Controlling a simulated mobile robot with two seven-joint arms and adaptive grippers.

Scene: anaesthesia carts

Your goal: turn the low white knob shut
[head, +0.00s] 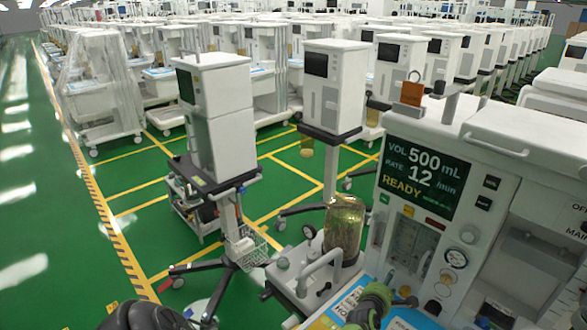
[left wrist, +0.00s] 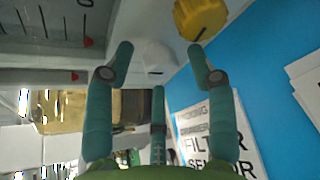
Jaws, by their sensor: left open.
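The low white knob (left wrist: 158,57) shows in the left wrist view as a small pale round knob on the white machine panel, with a small dark mark below it. My left gripper (left wrist: 160,66) is open, with its teal fingers spread left, right and below the knob. I see no finger closed on it, and contact cannot be told. In the head view my green left gripper (head: 378,301) is at the lower front of the anaesthesia machine (head: 470,145). Its fingertips are hard to make out there. My right gripper is not in view.
A yellow knob (left wrist: 201,18) sits right of and above the white knob, close to the right fingertip. A blue surface with a printed sheet (left wrist: 210,130) lies to the right. A glass canister (head: 343,228) stands left of the machine's display (head: 424,177).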

